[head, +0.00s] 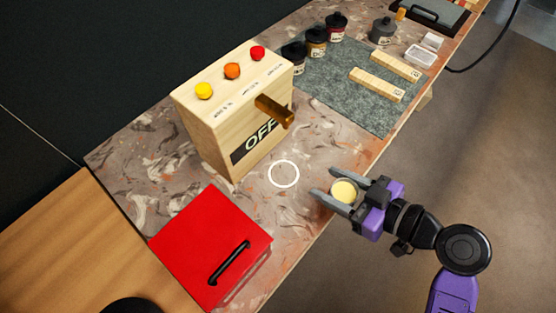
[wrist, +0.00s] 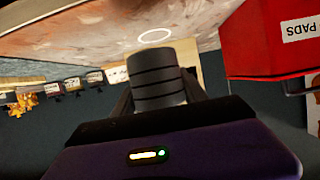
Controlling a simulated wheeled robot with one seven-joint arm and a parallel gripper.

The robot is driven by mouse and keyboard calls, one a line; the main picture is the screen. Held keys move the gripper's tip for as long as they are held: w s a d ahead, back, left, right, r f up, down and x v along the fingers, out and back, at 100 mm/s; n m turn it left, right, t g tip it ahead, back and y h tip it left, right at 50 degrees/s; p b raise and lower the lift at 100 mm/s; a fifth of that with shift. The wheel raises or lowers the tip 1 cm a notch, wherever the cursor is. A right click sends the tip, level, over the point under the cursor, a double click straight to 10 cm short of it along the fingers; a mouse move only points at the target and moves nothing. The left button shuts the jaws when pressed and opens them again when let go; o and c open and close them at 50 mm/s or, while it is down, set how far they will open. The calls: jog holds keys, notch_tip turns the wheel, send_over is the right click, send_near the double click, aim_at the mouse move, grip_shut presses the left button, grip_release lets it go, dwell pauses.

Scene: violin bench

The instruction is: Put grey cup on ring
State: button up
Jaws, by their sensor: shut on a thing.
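The grey cup is between the fingers of my gripper (head: 326,183). In the wrist view the cup (wrist: 157,82) is a grey cylinder with dark bands, and my gripper is shut on it. In the head view only the cup's pale yellow top (head: 343,190) shows clearly; its side is mostly hidden. The white ring (head: 284,174) is a thin circle on the bench top, to the left of and a little above my gripper in the head view. The ring also shows in the wrist view (wrist: 155,35), beyond the cup. The ring is empty.
A wooden box (head: 207,135) marked OFF, with a brown lever (head: 274,111), stands just behind the ring. A red box (head: 195,243) with a black handle is at the front left. A grey mat (head: 345,96) holds several jars and wooden blocks. The bench edge is close to my gripper.

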jog(key=w+a, duration=0.3)
jog(key=a, duration=0.1)
jog(key=w+a+p, duration=0.1)
jog(key=w+a, duration=0.2)
jog(key=a, duration=0.1)
jog(key=w+a+p, duration=0.1)
jog(key=w+a, duration=0.2)
jog(key=a, duration=0.1)
jog(key=shift+w+a, duration=0.15)
jog(key=shift+w, duration=0.15)
jog(key=shift+s+d+f, duration=0.1)
jog(key=shift+d+f, duration=0.1)
jog(key=shift+f, duration=0.75)
notch_tip(320, 180, down, 4)
jog(key=shift+f, duration=0.15)
jog(key=shift+a+f, duration=0.15)
jog(key=shift+f, duration=0.25)
jog(key=shift+f, duration=0.15)
jog(key=o, duration=1.5)
